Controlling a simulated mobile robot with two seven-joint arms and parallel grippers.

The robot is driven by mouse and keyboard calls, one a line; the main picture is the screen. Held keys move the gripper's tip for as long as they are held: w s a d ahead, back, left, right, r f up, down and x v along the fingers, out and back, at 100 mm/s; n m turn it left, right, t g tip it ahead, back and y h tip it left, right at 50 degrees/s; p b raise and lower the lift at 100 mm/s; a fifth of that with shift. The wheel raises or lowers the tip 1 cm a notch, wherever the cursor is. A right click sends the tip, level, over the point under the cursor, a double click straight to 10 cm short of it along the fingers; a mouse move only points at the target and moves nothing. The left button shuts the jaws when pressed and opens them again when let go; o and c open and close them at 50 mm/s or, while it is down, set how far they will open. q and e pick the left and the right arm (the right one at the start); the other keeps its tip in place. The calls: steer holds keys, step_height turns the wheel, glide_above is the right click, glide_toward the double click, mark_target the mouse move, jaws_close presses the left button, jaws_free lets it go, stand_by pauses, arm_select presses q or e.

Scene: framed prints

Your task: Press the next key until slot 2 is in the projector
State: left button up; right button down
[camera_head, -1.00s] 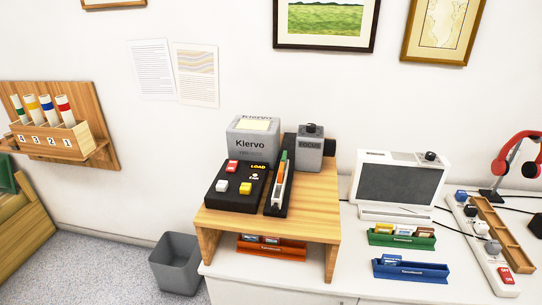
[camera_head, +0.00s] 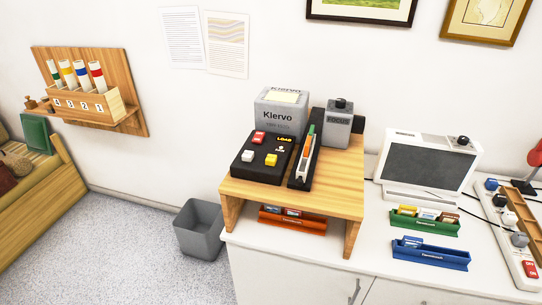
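The grey Klervo projector (camera_head: 281,108) stands on a small wooden stand (camera_head: 300,196) on the white cabinet. In front of it is a black key panel (camera_head: 262,168) with a red key (camera_head: 259,138), a white key (camera_head: 247,156) and a yellow key (camera_head: 271,160); a LOAD label is beside the red key. Any other key labels are too small to read. A black slide tray (camera_head: 302,172) with coloured slides lies to the right of the panel. Which slot is in the projector cannot be told. Neither gripper is in view.
A grey focus unit (camera_head: 338,126) stands behind the tray. An orange slide box (camera_head: 292,219) sits under the stand; green (camera_head: 424,223) and blue (camera_head: 430,256) boxes lie right, before a screen (camera_head: 428,165). A grey bin (camera_head: 199,230) stands on the floor, which is otherwise clear nearby.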

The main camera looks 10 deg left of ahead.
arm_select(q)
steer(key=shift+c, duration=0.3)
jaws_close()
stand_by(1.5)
